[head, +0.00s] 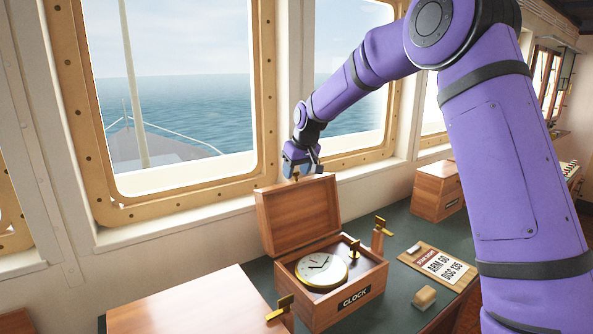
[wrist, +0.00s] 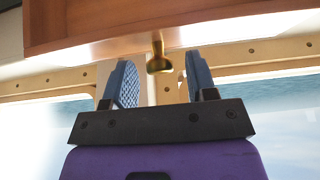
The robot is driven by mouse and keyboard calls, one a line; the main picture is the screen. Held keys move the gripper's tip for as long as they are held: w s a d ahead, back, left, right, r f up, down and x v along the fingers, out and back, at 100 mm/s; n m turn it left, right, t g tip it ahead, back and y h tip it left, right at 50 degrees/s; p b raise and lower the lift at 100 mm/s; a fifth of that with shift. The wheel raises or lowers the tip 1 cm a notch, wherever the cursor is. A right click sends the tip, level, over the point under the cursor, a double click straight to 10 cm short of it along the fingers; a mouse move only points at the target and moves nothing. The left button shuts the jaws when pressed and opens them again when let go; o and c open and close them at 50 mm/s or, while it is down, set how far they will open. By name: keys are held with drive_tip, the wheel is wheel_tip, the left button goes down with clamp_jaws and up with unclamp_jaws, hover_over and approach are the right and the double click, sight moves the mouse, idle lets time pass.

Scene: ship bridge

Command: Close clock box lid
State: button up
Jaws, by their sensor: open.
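The wooden clock box (head: 330,300) sits on the green desk top with a CLOCK label on its front. A round clock (head: 322,268) with a pale face and brass rim lies inside it. Its lid (head: 299,216) stands open, raised at the back of the box. My gripper (head: 302,172) is at the lid's upper edge, on the window side. In the wrist view, the lid (wrist: 150,25) spans the top, and a small brass knob (wrist: 159,62) hangs from its edge between my two open blue fingers (wrist: 160,78). I cannot tell whether either finger touches the knob.
A closed wooden box (head: 438,190) stands at the back right. A card (head: 438,264) lies right of the clock box, with a small wooden block (head: 425,298) in front. Brass latches (head: 378,232) rise near the box. Another wooden box top (head: 185,305) is at the front left. Windows stand close behind.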

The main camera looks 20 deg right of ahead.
clamp_jaws()
drive_tip(key=shift+s, duration=0.1)
